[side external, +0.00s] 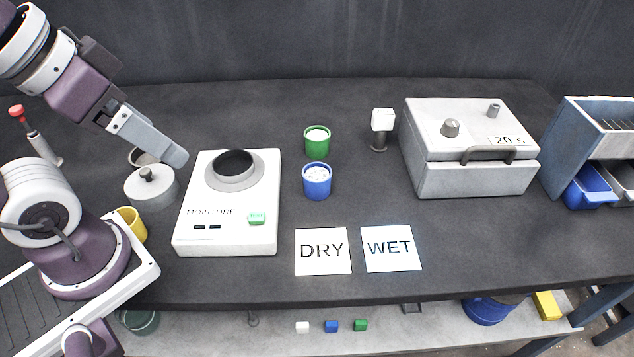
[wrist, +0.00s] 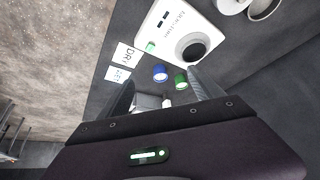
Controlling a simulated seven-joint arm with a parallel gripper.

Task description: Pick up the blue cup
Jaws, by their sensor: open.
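The blue cup (side external: 317,187) stands upright on the dark table, just in front of a green cup (side external: 317,146), and holds whitish contents. In the wrist view the blue cup (wrist: 160,76) lies ahead of the fingers, beside the green cup (wrist: 181,84). My gripper (side external: 178,157) is at the left, above the table near the moisture device, well away from the blue cup. In the wrist view my gripper (wrist: 163,88) has its two fingers wide apart with nothing between them at the tips.
A white moisture device (side external: 226,229) stands left of the cups. DRY (side external: 322,251) and WET (side external: 391,248) cards lie in front. A white-topped post (side external: 381,122) and a grey box (side external: 466,180) stand to the right. A yellow cup (side external: 131,224) and lidded pot (side external: 151,187) are at left.

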